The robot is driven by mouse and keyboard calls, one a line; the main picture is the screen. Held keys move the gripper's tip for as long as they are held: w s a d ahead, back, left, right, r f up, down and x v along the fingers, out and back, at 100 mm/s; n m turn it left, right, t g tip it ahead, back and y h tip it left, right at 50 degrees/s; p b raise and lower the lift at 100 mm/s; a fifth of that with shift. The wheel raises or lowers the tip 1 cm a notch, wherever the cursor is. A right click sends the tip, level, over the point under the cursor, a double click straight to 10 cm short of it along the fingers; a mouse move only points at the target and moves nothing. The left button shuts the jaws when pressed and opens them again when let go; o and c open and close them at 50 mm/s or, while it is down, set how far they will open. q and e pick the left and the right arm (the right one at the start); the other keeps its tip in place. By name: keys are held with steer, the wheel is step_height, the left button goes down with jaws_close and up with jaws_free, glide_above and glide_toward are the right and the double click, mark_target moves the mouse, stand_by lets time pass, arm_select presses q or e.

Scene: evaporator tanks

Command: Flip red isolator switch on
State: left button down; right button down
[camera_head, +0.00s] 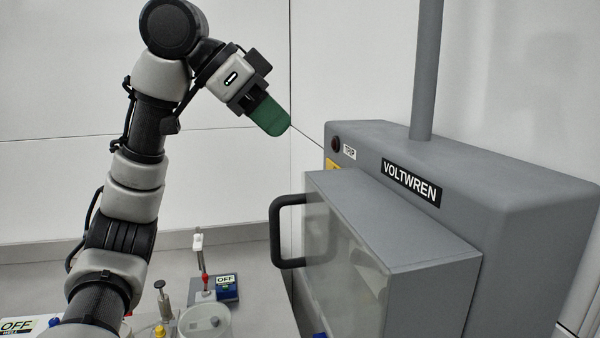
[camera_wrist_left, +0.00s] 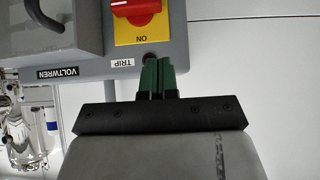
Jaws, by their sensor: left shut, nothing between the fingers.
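The red isolator switch (camera_wrist_left: 135,9) sits on a yellow plate (camera_wrist_left: 128,36) on the grey VOLTWREN box (camera_head: 520,200). The wrist view shows it inverted, with an ON mark on the plate; the frame's top edge cuts off the switch, so its full position cannot be told. In the head view only a sliver of yellow (camera_head: 331,165) shows and the red switch is hidden. My left gripper (camera_head: 274,118) has green fingers, shut and empty, left of the box's upper corner. In the wrist view its fingertips (camera_wrist_left: 158,63) appear near the TRIP label, beside the plate. Contact cannot be told.
A box with a black handle (camera_head: 275,232) and clear front projects from the panel. A dark round TRIP lamp (camera_head: 335,143) is near the corner. A grey pipe (camera_head: 427,70) rises from the top. Below are a beaker (camera_head: 205,325) and OFF-labelled items (camera_head: 226,288).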

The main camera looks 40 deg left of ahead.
arm_select(q)
step_height(320, 180, down, 8)
steer(key=w+d, duration=0.2)
steer(key=shift+w+d+p, duration=0.2)
steer(key=shift+w+p, duration=0.1)
steer(key=shift+w, duration=0.1)
steer(key=shift+r, duration=0.1)
steer(key=shift+w+a+n+g+p, duration=0.15)
steer(key=shift+n+g+p, duration=0.15)
steer(key=shift+p, duration=0.1)
